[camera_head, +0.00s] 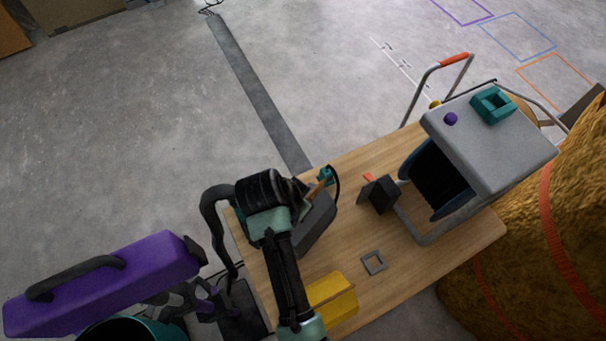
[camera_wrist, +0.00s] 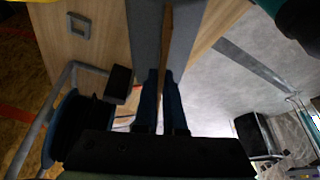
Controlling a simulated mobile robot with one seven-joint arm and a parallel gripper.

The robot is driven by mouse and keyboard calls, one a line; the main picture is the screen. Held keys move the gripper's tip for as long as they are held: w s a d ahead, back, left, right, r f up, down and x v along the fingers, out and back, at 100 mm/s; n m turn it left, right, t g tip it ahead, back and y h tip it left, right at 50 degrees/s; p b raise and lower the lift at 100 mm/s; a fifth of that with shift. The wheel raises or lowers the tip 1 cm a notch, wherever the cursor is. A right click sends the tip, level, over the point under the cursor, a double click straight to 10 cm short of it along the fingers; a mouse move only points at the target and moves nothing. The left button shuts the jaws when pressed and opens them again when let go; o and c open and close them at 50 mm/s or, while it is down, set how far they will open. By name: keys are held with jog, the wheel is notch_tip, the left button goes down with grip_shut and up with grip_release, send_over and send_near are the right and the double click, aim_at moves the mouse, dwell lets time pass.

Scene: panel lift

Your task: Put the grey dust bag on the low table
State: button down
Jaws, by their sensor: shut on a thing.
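My gripper (camera_wrist: 158,82) is shut on the grey dust bag (camera_wrist: 146,32), which runs away from the fingers at the top of the wrist view with a brown strip along it. In the head view the grey bag (camera_head: 318,226) shows beside my dark wrist, partly hidden by my arm. The wooden table (camera_head: 418,258), the only table in view, lies below and around it. I cannot tell whether the bag touches the tabletop. The fingertips are hard to make out in the head view.
On the table are a dark block (camera_head: 380,196), a square grey frame (camera_head: 373,262), a yellow box (camera_head: 333,296) and a large grey-topped reel unit (camera_head: 488,143). A purple case (camera_head: 105,283) is at lower left. Bare tabletop shows around the square frame.

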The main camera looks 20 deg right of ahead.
jog(key=shift+f, duration=1.2)
jog(key=c, duration=1)
grip_release()
